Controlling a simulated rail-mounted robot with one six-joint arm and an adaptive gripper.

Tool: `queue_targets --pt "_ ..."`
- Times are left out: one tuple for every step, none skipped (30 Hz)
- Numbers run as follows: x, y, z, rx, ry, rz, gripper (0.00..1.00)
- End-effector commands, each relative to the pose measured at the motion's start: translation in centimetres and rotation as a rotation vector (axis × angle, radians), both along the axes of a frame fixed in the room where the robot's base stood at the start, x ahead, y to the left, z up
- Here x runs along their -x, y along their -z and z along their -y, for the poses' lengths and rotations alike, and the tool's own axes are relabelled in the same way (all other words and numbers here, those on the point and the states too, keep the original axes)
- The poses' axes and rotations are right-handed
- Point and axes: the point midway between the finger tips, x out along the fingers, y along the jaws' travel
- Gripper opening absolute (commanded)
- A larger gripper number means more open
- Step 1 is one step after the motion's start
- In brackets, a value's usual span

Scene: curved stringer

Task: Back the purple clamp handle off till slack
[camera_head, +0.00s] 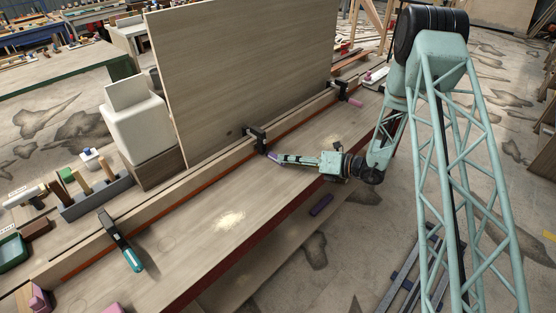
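A purple clamp handle (272,156) sticks out from a black clamp (256,138) on the long wooden strip at the middle of the bench. My gripper (281,158) reaches in from the right, low over the bench top, with its tips at the outer end of this handle. The tips and handle are too small here to tell whether the fingers are closed on it or only beside it. Part of the handle may be hidden by the tips. The clamp's screw thread cannot be made out.
A second black clamp (338,88) with a pinkish handle (355,102) sits farther along the strip. A clamp with a teal handle (132,260) is at the near left. A tall wooden panel (240,70) stands behind the strip. The bench top (190,245) is mostly clear in front.

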Motion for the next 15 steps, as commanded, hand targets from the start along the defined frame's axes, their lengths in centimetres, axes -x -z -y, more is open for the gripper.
queue_targets --pt "-0.2 0.2 -0.7 0.001 -0.002 0.0 0.3" --pt "-0.4 0.3 -1.0 0.0 -0.002 0.001 0.3" --pt "-0.6 0.4 -1.3 0.0 -0.002 0.001 0.3" --pt "-0.7 0.5 -1.6 0.001 -0.001 0.002 0.3" --pt "-0.9 0.6 -1.9 0.0 -0.001 0.002 0.3" --pt "-1.0 0.7 -2.3 0.001 -0.002 0.001 0.3" --pt "-1.1 0.8 -2.6 0.001 -0.002 0.001 0.3" --pt "-1.2 0.8 -2.8 0.001 -0.002 0.001 0.3" --pt "-1.3 0.9 -3.0 0.001 -0.002 0.001 0.3" --pt "-1.5 1.0 -3.2 0.001 -0.001 0.001 0.3" --pt "-1.5 1.0 -3.4 0.001 -0.001 0.002 0.3" --pt "-1.6 1.1 -3.6 0.001 -0.001 0.002 0.3" --pt "-1.7 1.1 -3.7 0.001 -0.001 0.002 0.3" --pt "-1.8 1.2 -3.8 0.001 -0.001 0.002 0.3" --pt "-1.8 1.2 -4.0 0.001 -0.001 0.002 0.3"
